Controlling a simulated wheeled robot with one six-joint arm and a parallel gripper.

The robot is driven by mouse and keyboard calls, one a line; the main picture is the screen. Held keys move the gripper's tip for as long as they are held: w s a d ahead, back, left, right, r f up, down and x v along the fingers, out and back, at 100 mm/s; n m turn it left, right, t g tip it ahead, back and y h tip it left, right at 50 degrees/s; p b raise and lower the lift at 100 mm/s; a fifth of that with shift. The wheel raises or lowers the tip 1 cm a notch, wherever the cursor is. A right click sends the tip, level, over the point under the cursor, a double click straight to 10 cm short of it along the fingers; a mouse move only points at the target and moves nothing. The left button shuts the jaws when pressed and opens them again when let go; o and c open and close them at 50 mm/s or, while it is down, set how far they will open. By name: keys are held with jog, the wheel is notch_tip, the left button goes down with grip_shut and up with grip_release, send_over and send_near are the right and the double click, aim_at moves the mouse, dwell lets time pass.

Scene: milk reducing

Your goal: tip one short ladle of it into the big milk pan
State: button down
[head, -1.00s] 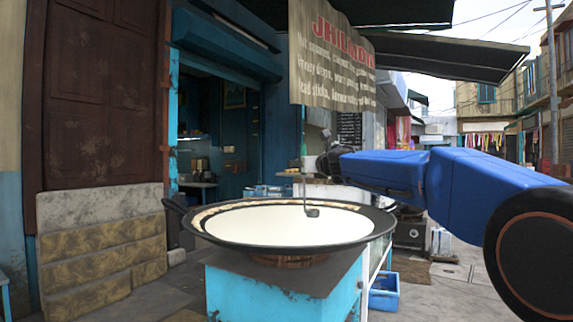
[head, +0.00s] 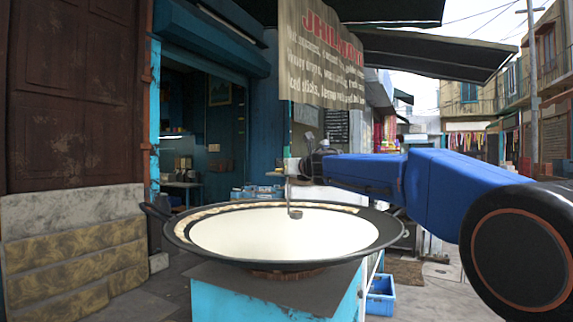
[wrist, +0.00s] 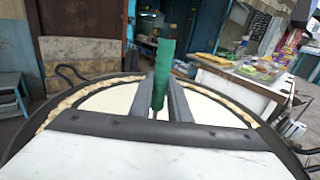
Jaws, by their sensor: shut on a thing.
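The big milk pan (head: 180,238) is a wide dark pan full of white milk (head: 285,236), with a tan crust along its far inner rim. It stands on a blue stand in the head view. My gripper (head: 298,166) is over the pan's far side. It is shut on the upright green handle (wrist: 164,60) of the ladle, seen in the wrist view. The ladle's small dark cup (head: 296,213) hangs at the bottom of a thin stem, over or at the milk near the far rim. I cannot tell whether the cup holds any milk.
The blue stand (head: 270,298) fills the area below the pan. A blue crate (head: 382,296) is on the ground to its right. A counter with goods (wrist: 240,75) stands beyond the pan. A stone ledge (head: 75,245) is at the left.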

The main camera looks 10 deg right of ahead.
jog(key=shift+f, duration=1.55)
jog(key=w+d+f+m, duration=0.2)
jog(key=d+f+m, duration=0.2)
jog(key=d+m, duration=0.3)
jog(key=w+d+f+m, duration=0.2)
jog(key=d+f+m, duration=0.2)
jog(key=d+m, duration=0.3)
jog(key=shift+w+d+f+m, duration=0.3)
jog(key=shift+w+d, duration=0.1)
jog(key=shift+d, duration=1.85)
